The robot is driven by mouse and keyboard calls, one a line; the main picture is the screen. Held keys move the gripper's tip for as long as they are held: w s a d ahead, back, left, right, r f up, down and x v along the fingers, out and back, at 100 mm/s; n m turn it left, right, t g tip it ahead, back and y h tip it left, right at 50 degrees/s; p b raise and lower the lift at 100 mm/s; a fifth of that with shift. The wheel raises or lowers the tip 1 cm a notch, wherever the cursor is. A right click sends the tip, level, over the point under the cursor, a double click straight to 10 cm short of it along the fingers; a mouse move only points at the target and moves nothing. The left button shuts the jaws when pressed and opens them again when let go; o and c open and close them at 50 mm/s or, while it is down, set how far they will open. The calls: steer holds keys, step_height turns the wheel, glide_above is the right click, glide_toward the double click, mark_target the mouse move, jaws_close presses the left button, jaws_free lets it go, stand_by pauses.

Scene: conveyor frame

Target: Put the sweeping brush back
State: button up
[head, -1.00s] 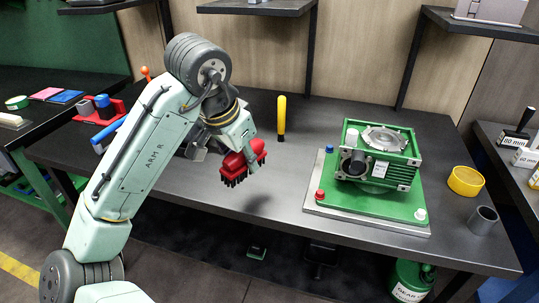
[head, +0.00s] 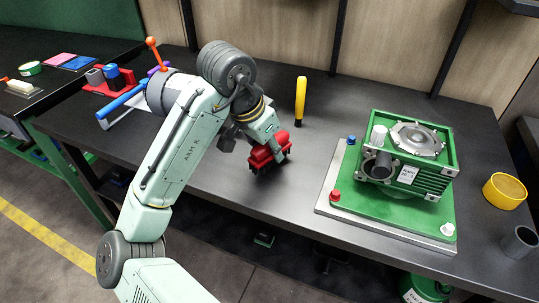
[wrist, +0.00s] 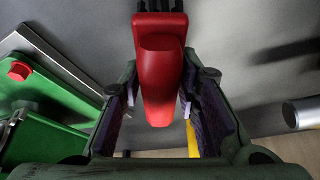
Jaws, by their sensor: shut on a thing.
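The sweeping brush (head: 263,156) has a red body and black bristles pointing down. It is over the front part of the dark workbench, left of the green gearbox; whether the bristles touch the top I cannot tell. My gripper (head: 272,146) is shut on it. In the wrist view the brush's red handle (wrist: 161,75) runs between my gripper's two fingers (wrist: 158,95), with dark bristles at the top edge. The fingers partly cover the brush in the head view.
The green gearbox (head: 410,160) stands on a green and grey plate right of the brush. A yellow ring (head: 505,191) and a grey tube (head: 519,241) are at the right. A blue tube (head: 122,100) lies left, beyond my arm.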

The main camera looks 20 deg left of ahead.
step_height(320, 180, down, 3)
steer(key=shift+r, duration=0.2)
steer(key=o, duration=1)
steer(key=shift+o, duration=0.2)
steer(key=shift+r, duration=0.1)
